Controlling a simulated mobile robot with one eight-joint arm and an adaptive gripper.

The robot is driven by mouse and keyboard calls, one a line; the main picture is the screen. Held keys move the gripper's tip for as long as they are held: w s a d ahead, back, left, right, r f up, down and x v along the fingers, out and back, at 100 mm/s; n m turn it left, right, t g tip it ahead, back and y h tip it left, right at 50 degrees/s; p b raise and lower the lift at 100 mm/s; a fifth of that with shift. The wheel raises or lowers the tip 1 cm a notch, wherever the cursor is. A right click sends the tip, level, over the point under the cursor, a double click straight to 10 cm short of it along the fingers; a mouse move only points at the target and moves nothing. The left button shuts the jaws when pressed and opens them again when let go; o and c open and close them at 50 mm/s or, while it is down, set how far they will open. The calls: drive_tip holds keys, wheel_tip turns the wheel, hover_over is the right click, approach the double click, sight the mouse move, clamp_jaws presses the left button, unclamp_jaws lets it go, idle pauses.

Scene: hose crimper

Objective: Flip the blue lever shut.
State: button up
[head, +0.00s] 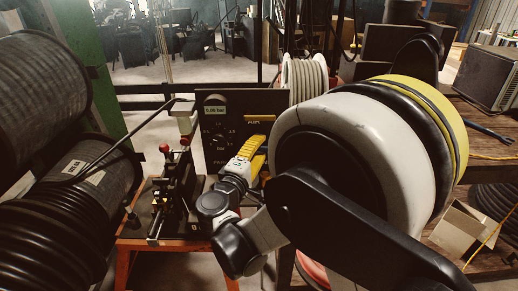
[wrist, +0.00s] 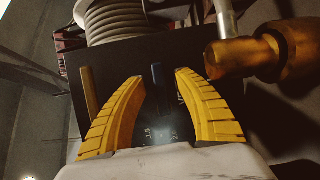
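The blue lever (wrist: 157,76) shows in the wrist view as a narrow dark blue bar standing out from the black panel (wrist: 105,60). It lies between the tips of my gripper (wrist: 160,77), which is open with its yellow ribbed fingers spread to either side. I see no clear contact between finger and lever. In the head view my gripper (head: 252,150) is in front of the right part of the black panel (head: 225,135). The blue lever cannot be made out there, behind the gripper and arm.
An orange lever (wrist: 90,95) stands left of the left finger. A brass-coloured fitting (wrist: 262,57) sits close to the right finger. A red-topped machine (head: 172,190) stands on an orange table left of my gripper. Black hose coils (head: 70,185) fill the left side.

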drive_tip(key=v, duration=1.2)
drive_tip(key=s+d+f+m+g+y, duration=0.25)
drive_tip(key=d+m+g, duration=0.35)
drive_tip(key=d, duration=1.1)
drive_tip(key=s+d+m+g+y, duration=0.1)
drive_tip(key=s+d+m+y, duration=0.1)
drive_tip(key=s, duration=0.5)
drive_tip(key=s+d+f+m+g+y, duration=0.1)
drive_tip(key=s+d+m+g+y, duration=0.1)
drive_tip(key=s+m, duration=0.3)
drive_tip(key=shift+s+y, duration=0.45)
drive_tip(key=shift+s, duration=0.55)
